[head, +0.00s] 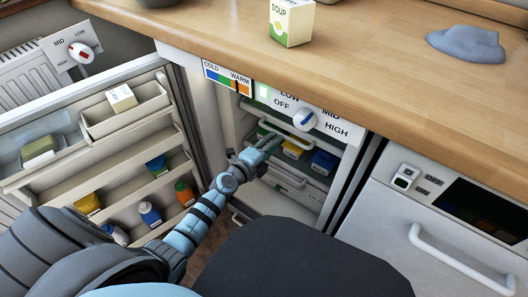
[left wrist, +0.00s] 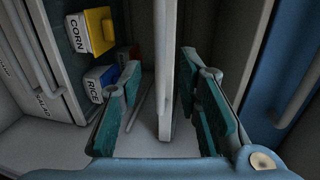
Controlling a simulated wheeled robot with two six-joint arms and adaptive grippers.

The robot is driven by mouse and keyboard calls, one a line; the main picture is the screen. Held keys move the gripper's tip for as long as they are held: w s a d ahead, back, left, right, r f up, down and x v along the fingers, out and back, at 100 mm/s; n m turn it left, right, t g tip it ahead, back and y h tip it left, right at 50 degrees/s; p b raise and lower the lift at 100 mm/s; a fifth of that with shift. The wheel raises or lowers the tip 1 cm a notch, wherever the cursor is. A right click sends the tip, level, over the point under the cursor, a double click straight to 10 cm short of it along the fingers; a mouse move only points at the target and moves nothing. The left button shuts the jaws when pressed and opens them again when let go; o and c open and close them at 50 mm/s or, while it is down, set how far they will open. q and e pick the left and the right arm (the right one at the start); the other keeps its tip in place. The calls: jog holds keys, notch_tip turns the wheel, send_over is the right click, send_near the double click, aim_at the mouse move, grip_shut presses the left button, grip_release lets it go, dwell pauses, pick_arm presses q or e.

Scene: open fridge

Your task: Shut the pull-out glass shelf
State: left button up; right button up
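The fridge (head: 235,125) stands open under the counter. Inside it is a shelf (head: 318,177) bearing a yellow box (head: 292,149) and a blue box (head: 324,162); I take it for the pull-out glass shelf, but how far out it is I cannot tell. My left gripper (head: 262,150) reaches into the fridge opening, in front of this shelf. In the left wrist view its fingers (left wrist: 163,110) are spread apart, with a pale upright edge (left wrist: 163,60) between them. Whether a finger touches this edge is unclear. My right gripper is not in view.
The opened fridge door (head: 100,160) stands left, its bins holding bottles and packs. Pale handles (head: 285,178) show inside the fridge. A dial panel (head: 306,118) hangs above the opening. A grey appliance (head: 420,220) with a handle is right. Boxes marked corn (left wrist: 88,32) and rice (left wrist: 100,82) are left of my fingers.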

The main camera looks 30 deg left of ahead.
pick_arm(q)
jog(key=v, duration=0.5)
jog(key=shift+s, duration=0.2)
